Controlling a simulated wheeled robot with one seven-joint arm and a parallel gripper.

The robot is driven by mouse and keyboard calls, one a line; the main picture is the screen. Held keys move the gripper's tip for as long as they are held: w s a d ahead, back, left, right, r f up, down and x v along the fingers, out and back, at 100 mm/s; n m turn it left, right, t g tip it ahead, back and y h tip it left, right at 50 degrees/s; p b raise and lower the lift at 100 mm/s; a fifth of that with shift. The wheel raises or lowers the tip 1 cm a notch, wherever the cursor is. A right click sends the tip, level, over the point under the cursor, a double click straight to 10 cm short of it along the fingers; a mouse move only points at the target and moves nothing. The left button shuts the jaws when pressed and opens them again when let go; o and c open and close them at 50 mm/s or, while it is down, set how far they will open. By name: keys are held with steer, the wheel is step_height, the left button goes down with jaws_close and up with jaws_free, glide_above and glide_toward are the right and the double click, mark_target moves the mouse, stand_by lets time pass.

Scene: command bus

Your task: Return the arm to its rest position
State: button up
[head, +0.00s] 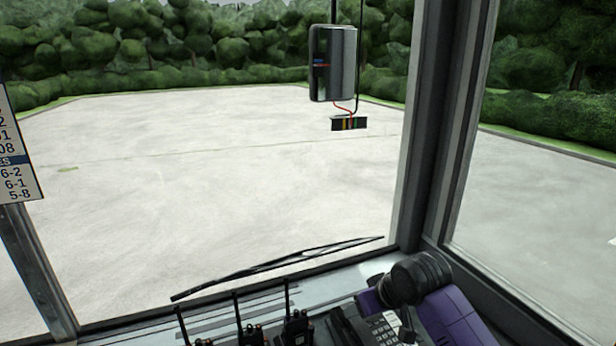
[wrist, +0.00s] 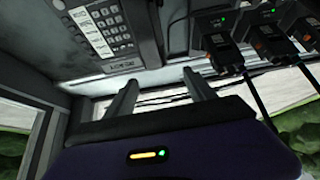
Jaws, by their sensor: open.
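My arm shows in the head view as a purple link (head: 455,318) with a black joint (head: 420,277), low at the right over the dashboard. In the wrist view my gripper (wrist: 157,82) has its two grey fingers spread apart, with nothing between them. The fingers point toward the dashboard edge, between a desk phone and several radios. My fingertips cannot be made out in the head view.
The desk phone (head: 383,328) is close beside my arm; its keypad shows in the wrist view (wrist: 112,28). Several handheld radios (head: 297,327) with upright antennas stand left of it. A windshield with a wiper (head: 280,265) lies beyond.

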steer(key=a+r+t+y, duration=0.2)
steer(key=a+t+y, duration=0.15)
steer(key=a, duration=0.25)
steer(key=s+r+m+t, duration=0.2)
steer(key=s+m+t, duration=0.25)
steer(key=s, duration=0.35)
steer(key=s+d+f+h, duration=0.1)
steer(key=s+d, duration=0.3)
steer(key=s, duration=1.1)
steer(key=s+d+f+h+b, duration=0.1)
steer(key=s+d+h, duration=0.2)
steer(key=s, duration=1.1)
steer(key=s+d+f+h, duration=0.1)
steer(key=s+d, duration=0.4)
steer(key=s, duration=1)
steer(key=shift+s+d+h, duration=0.3)
steer(key=shift+s+h, duration=0.05)
steer(key=shift+h, duration=0.1)
